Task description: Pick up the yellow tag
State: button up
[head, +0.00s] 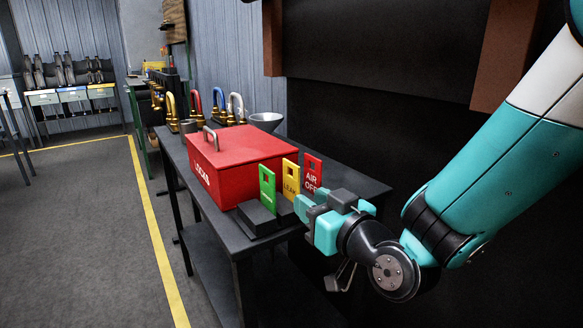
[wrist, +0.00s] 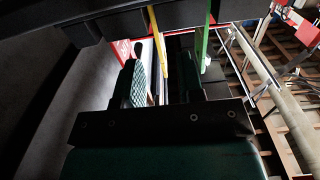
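The yellow tag (head: 290,180) stands upright in a dark holder (head: 258,217) at the table's front edge, between the green tag (head: 267,188) and the red "AIR OFF" tag (head: 312,174). My gripper (head: 308,204) is close to the yellow tag, on its right and near side, and hides its lower right part. In the wrist view the yellow tag (wrist: 160,58) shows edge-on, in line with the gap between my two fingers (wrist: 166,84). The fingers are apart, with visible space between them. I cannot tell how deep the tag reaches into the gap.
The green tag (wrist: 203,40) is close by the right finger in the wrist view. A red "LOCKS" box (head: 228,165) stands behind the holder on the dark table (head: 362,186). Several padlocks (head: 220,103) and a grey bowl (head: 266,121) are farther back.

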aim_at(291, 186)
jog(key=p+x, duration=0.1)
jog(key=x, duration=0.1)
jog(key=p+x, duration=0.4)
jog(key=shift+w+a+r, duration=0.2)
jog(key=shift+w+r, duration=0.05)
jog(key=shift+r, duration=0.05)
jog(key=shift+w+a+f+p, duration=0.15)
jog(key=shift+w+f+p, duration=0.05)
jog(key=shift+w+p, duration=0.1)
jog(key=shift+c, duration=0.2)
grip_shut()
